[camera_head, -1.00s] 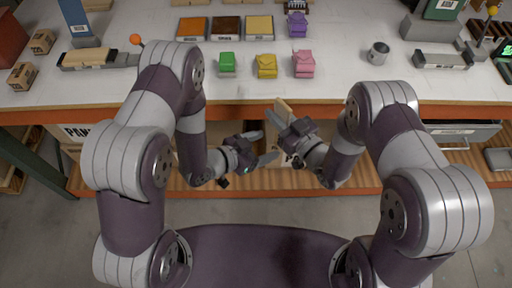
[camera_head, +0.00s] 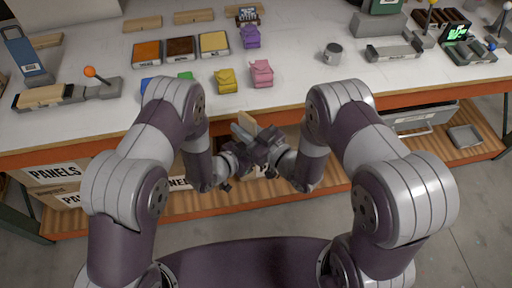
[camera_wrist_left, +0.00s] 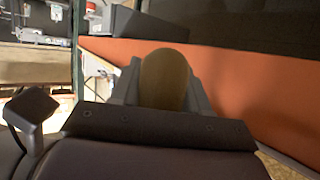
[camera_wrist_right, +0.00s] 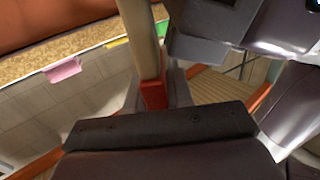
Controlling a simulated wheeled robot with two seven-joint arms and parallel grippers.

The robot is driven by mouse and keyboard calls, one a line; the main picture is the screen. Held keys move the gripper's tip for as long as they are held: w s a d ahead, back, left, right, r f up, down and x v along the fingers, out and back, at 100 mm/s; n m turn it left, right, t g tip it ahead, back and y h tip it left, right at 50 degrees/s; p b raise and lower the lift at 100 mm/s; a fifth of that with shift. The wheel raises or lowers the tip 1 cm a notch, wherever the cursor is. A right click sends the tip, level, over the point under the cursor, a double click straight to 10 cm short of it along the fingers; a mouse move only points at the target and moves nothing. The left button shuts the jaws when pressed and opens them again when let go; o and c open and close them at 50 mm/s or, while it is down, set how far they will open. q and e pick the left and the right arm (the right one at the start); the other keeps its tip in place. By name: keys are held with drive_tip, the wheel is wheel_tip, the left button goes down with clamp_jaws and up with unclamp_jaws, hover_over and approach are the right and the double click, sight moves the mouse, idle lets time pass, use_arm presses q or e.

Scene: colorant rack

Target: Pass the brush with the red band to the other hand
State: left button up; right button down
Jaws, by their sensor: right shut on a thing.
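My right gripper (camera_head: 262,146) is shut on the brush with the red band. In the right wrist view, the red band (camera_wrist_right: 154,95) is between its fingers and the pale handle (camera_wrist_right: 140,38) runs up from it. My left gripper (camera_head: 240,142) is right beside the right one in the head view. In the left wrist view, a rounded brown end (camera_wrist_left: 165,80), which looks like part of the brush, sits between the left fingers. I cannot tell whether they press on it. The grippers hide much of the brush in the head view.
Both grippers are in front of the white table (camera_head: 300,100), close to its orange edge. Yellow (camera_head: 227,80) and pink (camera_head: 261,74) pouches stand near that edge. A grey cup (camera_head: 333,53) is farther right. A shelf with boxes is below.

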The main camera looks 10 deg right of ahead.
use_arm(q)
drive_tip(key=shift+c, duration=0.6)
use_arm(e)
drive_tip(key=c, duration=0.9)
unclamp_jaws()
drive_tip(key=v, duration=1.2)
drive_tip(key=w+d+f+m+g+h, duration=0.1)
drive_tip(key=w+d+g+h, duration=0.4)
drive_tip(key=w+d+h, duration=0.25)
drive_tip(key=s+r+m+g+h, duration=0.1)
drive_tip(key=s+r+m+g, duration=0.1)
drive_tip(key=s, duration=0.2)
drive_tip(key=s+r+m+g+h, duration=0.1)
drive_tip(key=s+r+m+g, duration=0.1)
drive_tip(key=s+g, duration=0.1)
drive_tip(key=s+r+m+g+h, duration=0.2)
drive_tip(key=s, duration=0.4)
drive_tip(key=shift+s+d+r+m, duration=0.1)
drive_tip(key=shift+d+r+m, duration=0.2)
drive_tip(key=shift+m, duration=0.1)
use_arm(q)
drive_tip(key=shift+r, duration=0.15)
